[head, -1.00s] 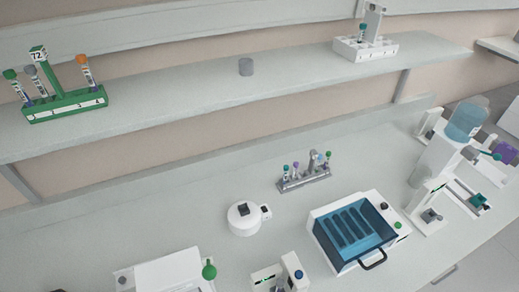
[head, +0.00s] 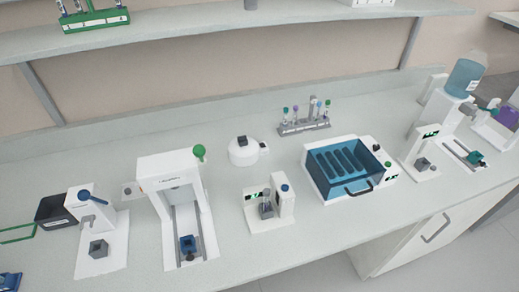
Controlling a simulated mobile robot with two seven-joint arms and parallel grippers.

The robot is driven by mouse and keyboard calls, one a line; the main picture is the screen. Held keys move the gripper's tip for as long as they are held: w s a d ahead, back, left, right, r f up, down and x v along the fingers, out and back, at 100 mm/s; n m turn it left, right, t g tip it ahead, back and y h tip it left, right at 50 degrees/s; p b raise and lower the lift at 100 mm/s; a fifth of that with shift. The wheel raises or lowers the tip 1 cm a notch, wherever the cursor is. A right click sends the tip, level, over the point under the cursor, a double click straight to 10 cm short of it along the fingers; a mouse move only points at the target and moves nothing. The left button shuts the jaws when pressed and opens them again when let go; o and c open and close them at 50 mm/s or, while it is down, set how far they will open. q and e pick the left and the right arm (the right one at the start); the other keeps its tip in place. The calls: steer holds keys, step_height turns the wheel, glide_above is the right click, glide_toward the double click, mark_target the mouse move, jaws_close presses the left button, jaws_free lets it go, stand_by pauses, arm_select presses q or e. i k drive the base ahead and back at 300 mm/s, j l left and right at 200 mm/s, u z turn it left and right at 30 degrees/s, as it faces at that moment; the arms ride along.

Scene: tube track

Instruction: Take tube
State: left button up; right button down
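Several tubes with coloured caps (head: 326,112) stand in a grey rack (head: 304,126) at the back of the bench. On the shelf at the upper left, a green rack (head: 95,20) holds tubes whose tops are cut off by the frame. Neither of my grippers shows in the head view.
The bench holds a blue-lidded box (head: 347,165), a round white device (head: 243,152), a tall white machine (head: 175,190), a white stand (head: 95,230) and a dispenser with a blue bottle (head: 463,78). The bench front between devices is clear.

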mark_target(266, 199)
steer(key=k, duration=0.1)
steer(key=i+l+u, duration=0.5)
steer(key=u, duration=0.2)
steer(key=i+l+u, duration=0.15)
steer(key=l+u, duration=0.2)
